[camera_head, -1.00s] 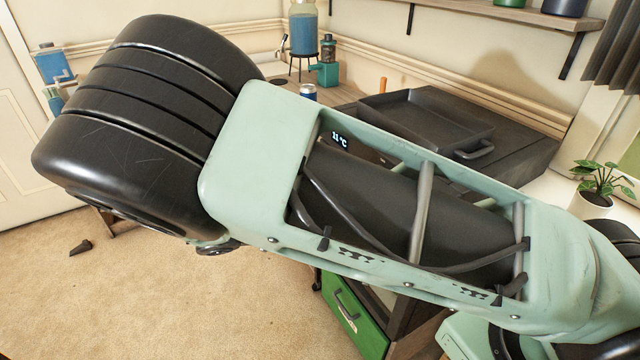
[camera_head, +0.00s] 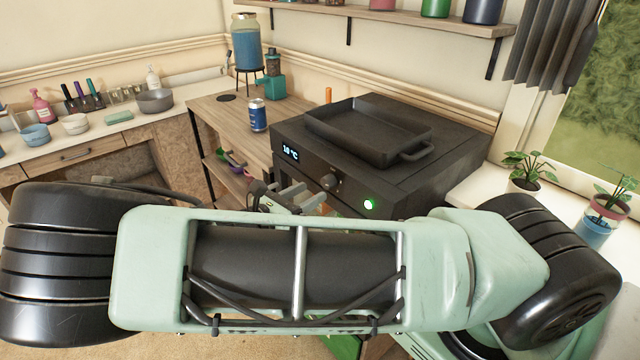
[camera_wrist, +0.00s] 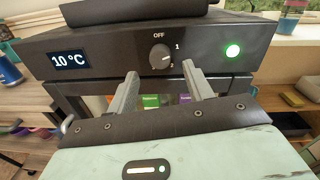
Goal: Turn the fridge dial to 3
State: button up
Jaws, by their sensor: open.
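The fridge (camera_head: 350,150) is a dark box with a digital display reading 10 °C and a lit green light. Its dial (camera_wrist: 159,55) is a small dark knob on the front panel, with OFF above it, 1 to its upper right and a partly hidden mark at its lower right. I cannot clearly tell which mark it points to. The dial also shows in the head view (camera_head: 329,182). My gripper (camera_wrist: 160,72) is open, its two fingers spread just below and to either side of the dial in the picture, with nothing between them. It also shows in the head view (camera_head: 302,197).
A black tray (camera_head: 368,128) with handles sits on top of the fridge. A blue can (camera_head: 258,115) stands on the wooden table to the left. A potted plant (camera_head: 524,172) stands on the right ledge. My arm covers the lower part of the head view.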

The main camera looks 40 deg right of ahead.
aim_at(325, 185)
jog(key=shift+w+d, duration=0.15)
jog(key=shift+d, duration=2.15)
jog(key=c, duration=1)
jog(key=shift+o, duration=0.2)
